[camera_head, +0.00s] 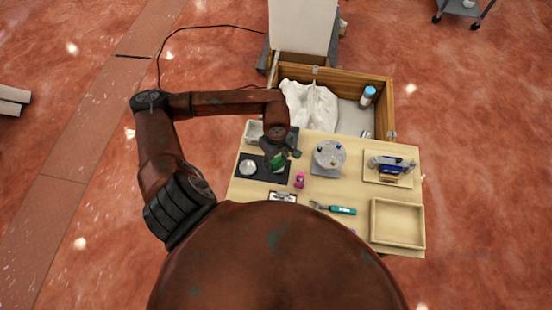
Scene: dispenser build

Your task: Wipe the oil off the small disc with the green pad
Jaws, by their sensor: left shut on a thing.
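My left gripper (279,158) is over the dark mat (244,173) at the left of the table. It is shut on the green pad (278,161), which shows just below the fingers. A small pale disc (247,168) lies on the mat, left of the pad and apart from it in the picture. Oil on the disc is too small to make out. Whether the pad touches the mat cannot be told. My right gripper is not in view.
A round grey piece (329,155) stands mid-table, with a pink bottle (299,179) left of it. A teal-handled tool (342,210) lies in front. An empty tray (398,222) and a tool holder (389,181) are at right. An open wooden crate (379,92) stands behind.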

